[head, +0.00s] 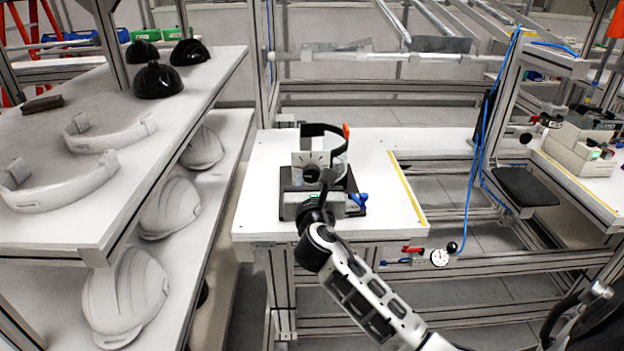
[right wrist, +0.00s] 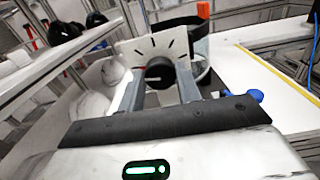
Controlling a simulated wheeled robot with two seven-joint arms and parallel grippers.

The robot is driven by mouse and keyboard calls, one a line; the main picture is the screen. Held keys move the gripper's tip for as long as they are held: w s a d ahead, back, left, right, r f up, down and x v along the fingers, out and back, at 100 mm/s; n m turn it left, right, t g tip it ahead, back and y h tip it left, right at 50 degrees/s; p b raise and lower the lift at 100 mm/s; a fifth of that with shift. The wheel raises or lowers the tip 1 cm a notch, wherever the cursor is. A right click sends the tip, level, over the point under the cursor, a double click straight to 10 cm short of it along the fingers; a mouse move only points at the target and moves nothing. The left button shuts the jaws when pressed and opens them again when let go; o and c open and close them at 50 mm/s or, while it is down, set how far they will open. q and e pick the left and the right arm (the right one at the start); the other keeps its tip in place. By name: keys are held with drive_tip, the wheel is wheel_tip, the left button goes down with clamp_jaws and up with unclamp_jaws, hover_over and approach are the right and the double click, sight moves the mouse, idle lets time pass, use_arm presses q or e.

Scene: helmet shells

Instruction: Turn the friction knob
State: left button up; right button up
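A black round friction knob (right wrist: 160,71) sits on a white dial plate (right wrist: 152,47) with black tick marks, in the right wrist view. In the head view the plate (head: 310,160) stands on a dark fixture base (head: 352,207) on the white table. My right gripper (right wrist: 160,88) points at the knob, with one grey finger on each side of it. The fingers look apart, with the knob showing between them; I cannot tell whether they touch it. In the head view my right gripper (head: 328,178) covers part of the fixture. My left gripper is not in view.
A black headband with an orange tab (head: 346,131) stands behind the plate. A blue lever (head: 360,201) is at the fixture's right. The white table (head: 265,205) is otherwise mostly clear. A shelf with helmet shells (head: 125,295) stands left; a blue hose (head: 470,190) hangs right.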

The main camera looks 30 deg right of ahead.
drive_tip(key=shift+m, duration=0.4)
drive_tip(key=m, duration=0.2)
drive_tip(key=shift+m+p, duration=0.3)
drive_tip(key=shift+m, duration=0.1)
drive_tip(key=m, duration=0.3)
drive_tip(key=shift+m, duration=0.4)
drive_tip(key=o, duration=1)
drive_tip(key=shift+s, duration=0.1)
drive_tip(key=b+v, duration=0.1)
drive_tip(key=v, duration=1.5)
